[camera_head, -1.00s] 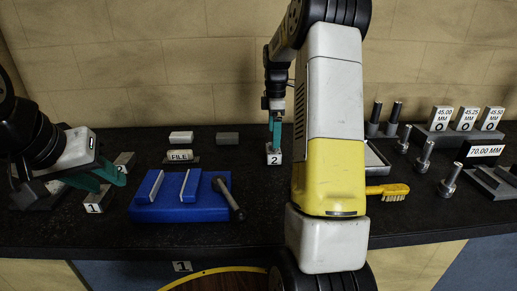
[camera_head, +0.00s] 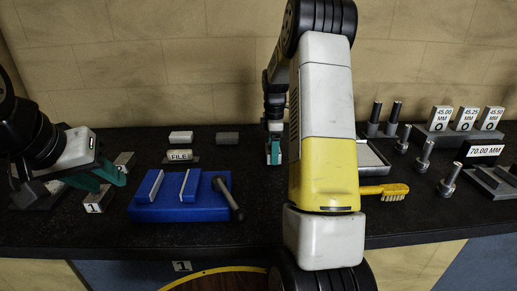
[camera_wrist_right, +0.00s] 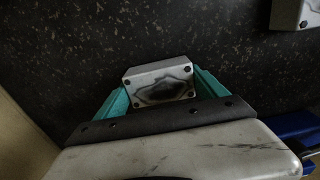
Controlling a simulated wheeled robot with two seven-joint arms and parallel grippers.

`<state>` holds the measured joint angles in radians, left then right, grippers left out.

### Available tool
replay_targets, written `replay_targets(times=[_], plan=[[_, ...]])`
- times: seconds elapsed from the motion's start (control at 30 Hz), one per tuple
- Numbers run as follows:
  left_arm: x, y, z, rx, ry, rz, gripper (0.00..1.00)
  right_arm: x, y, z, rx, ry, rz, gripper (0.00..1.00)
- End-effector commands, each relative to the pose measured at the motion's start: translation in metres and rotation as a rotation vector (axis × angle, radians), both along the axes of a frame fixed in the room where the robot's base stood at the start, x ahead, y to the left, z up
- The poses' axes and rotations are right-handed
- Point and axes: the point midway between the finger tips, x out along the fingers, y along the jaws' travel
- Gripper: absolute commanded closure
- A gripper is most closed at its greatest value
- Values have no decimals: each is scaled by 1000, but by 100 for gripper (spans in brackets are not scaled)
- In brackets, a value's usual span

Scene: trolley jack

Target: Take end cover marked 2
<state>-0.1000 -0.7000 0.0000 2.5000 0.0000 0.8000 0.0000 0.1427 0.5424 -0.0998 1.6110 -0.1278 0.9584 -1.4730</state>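The end cover marked 2 is a small grey metal block with dark corner holes, seen in the right wrist view (camera_wrist_right: 160,82). My right gripper (camera_head: 273,152) has its teal fingers down at the block on the black bench, one on each side of it. The fingers look apart around the block, and I see no clear firm contact. In the head view the fingers and wrist largely hide the block and its number. My left gripper (camera_head: 108,176) is at the left of the bench with its teal fingers apart, above and beside a block marked 1 (camera_head: 97,201), holding nothing that I can see.
A blue fixture (camera_head: 180,211) with a dark-handled tool (camera_head: 228,198) lies left of my right arm. Behind it are a FILE block (camera_head: 180,156) and small blocks. A yellow brush (camera_head: 385,192), a tray (camera_head: 375,160), pins and gauge blocks (camera_head: 440,118) stand right.

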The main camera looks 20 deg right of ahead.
Motion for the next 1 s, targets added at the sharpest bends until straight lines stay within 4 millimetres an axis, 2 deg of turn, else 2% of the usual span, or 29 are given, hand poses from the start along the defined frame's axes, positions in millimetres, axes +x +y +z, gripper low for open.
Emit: replay_targets(times=[0.03, 0.27, 0.57, 0.67, 1.0], plan=[[0, 0, 0, 0, 0, 0, 64, 0, 0, 0, 0, -1, 0, 45], [0, 0, 0, 0, 0, 0, 64, 0, 0, 0, 0, -1, 0, 90], [0, 0, 0, 0, 0, 0, 64, 1, 0, 6, 0, -5, 0, 91], [0, 0, 0, 0, 0, 0, 64, 1, 0, 19, -1, -6, -1, 91], [0, 0, 0, 0, 0, 0, 64, 1, 0, 82, -1, -6, -1, 91]])
